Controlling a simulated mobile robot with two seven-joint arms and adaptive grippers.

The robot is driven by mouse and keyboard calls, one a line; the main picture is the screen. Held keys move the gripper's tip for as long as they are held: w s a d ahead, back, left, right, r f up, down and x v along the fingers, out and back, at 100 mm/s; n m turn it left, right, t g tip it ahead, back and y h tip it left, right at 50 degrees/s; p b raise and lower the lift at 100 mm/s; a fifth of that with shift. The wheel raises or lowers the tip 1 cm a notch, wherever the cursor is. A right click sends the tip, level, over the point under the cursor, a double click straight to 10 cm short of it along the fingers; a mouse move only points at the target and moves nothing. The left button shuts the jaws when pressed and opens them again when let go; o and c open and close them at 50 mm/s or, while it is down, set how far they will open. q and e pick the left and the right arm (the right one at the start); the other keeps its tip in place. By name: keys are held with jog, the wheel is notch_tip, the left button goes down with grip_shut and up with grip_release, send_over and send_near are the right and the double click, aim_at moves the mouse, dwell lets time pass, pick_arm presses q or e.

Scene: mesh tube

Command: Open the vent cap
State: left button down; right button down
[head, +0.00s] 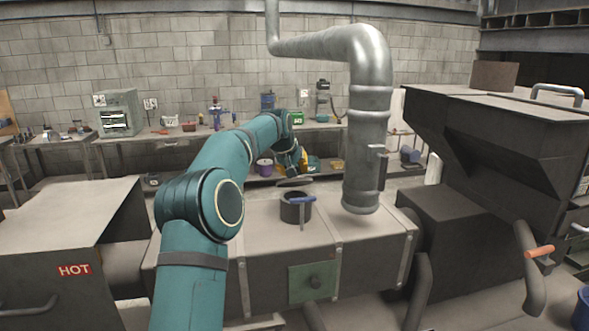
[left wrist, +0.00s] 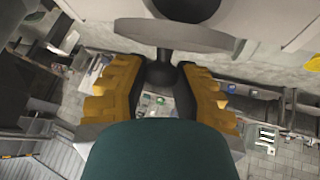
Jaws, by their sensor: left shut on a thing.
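The vent cap, a flat grey disc (head: 294,182) with a dark knob, is held above the short dark vent pipe (head: 296,213) on the grey duct in the head view. My left gripper (head: 303,163) is shut on the cap's knob. In the left wrist view the knob sits between the yellow fingers (left wrist: 160,73), with the cap disc (left wrist: 175,34) beyond them. The pipe's dark round opening (left wrist: 187,8) shows past the disc, apart from it. A blue lever (head: 300,199) crosses the front of the pipe rim. My right gripper is not in view.
A big silver pipe (head: 368,120) rises just right of the vent pipe. A dark hopper machine (head: 490,130) stands at the right. A grey box marked HOT (head: 75,225) is at the left. A cluttered workbench (head: 170,133) runs along the back wall.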

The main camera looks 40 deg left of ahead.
pick_arm(q)
jog(key=shift+f, duration=0.1)
jog(key=c, duration=0.7)
grip_release()
jog(key=shift+c, duration=0.2)
jog(key=v, duration=1.2)
